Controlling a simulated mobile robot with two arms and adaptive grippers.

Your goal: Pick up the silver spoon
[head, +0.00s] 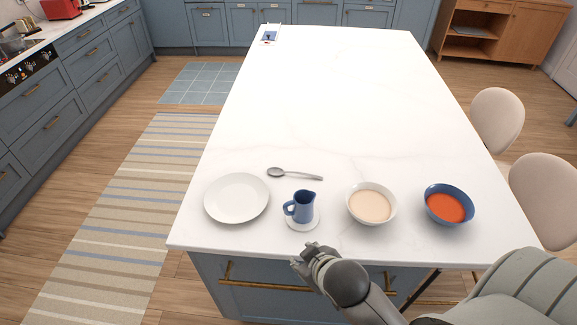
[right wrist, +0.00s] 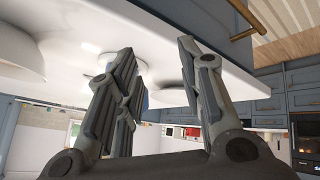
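The silver spoon (head: 294,173) lies flat on the white island top (head: 330,90), behind the blue jug and to the right of the white plate. My right gripper (head: 305,258) is at the island's front edge, in front of the jug and well short of the spoon. In the right wrist view the right gripper's two fingers (right wrist: 165,75) stand apart with nothing between them. I cannot make out the spoon in the right wrist view. My left gripper is not in view.
A white plate (head: 237,198), a blue jug (head: 300,207) on a white saucer (head: 303,224), a cream-filled bowl (head: 371,203) and a blue bowl of red soup (head: 449,205) line the front. Two chairs (head: 497,121) stand right. The island top behind the spoon is largely clear.

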